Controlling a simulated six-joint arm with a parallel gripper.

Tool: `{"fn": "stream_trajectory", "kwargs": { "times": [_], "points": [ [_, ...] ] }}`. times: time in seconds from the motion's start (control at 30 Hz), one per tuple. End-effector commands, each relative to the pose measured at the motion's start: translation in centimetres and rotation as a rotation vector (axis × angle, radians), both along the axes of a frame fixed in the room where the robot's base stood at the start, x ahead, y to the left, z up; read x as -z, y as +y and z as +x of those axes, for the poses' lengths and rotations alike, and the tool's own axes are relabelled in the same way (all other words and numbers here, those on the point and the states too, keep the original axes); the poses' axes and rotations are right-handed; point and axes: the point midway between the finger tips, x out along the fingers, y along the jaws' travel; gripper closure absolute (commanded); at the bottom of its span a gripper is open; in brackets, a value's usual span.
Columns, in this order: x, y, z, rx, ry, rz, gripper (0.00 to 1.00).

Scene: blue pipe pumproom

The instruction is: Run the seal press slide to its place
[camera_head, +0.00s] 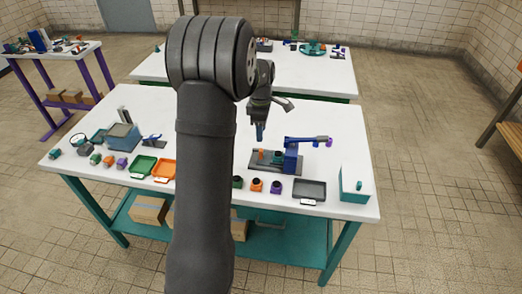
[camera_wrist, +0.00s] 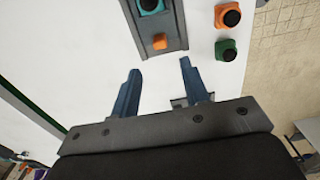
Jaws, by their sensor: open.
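The seal press (camera_head: 291,160) stands on the right half of the front table. It has a grey base, a blue column and a blue arm with a purple knob (camera_head: 329,142) at its right end. A small orange piece (camera_head: 262,155) and a teal, dark-topped piece (camera_head: 278,156) are on its base. In the wrist view the base shows the orange piece (camera_wrist: 160,42) and the teal piece (camera_wrist: 151,5). Which part is the slide is not clear. My gripper (camera_head: 260,132) is open and empty, above the table at the press's left end; its blue fingers (camera_wrist: 159,66) point towards the base.
Green, orange and purple dark-topped blocks stand in front of the press; the orange (camera_wrist: 228,15) and green (camera_wrist: 225,49) ones show close by. A grey tray (camera_head: 310,188) and a teal box (camera_head: 354,185) are at the right. Green (camera_head: 143,166) and orange trays lie left.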

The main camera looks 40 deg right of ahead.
Motion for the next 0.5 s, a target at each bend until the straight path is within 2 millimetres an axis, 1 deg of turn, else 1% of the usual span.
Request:
{"fn": "stream_trajectory", "kwargs": {
  "times": [0.03,0.2,0.33,0.5],
  "points": [
    [1.2,0.0,0.0,0.0,0.003,0.003,0.58],
    [5.0,0.1,0.0,0.001,0.002,0.002,0.58],
    [7.3,0.0,0.0,0.001,0.001,0.001,0.58],
    [9.2,0.0,0.0,0.001,0.0,0.0,0.58]
  ]
}}
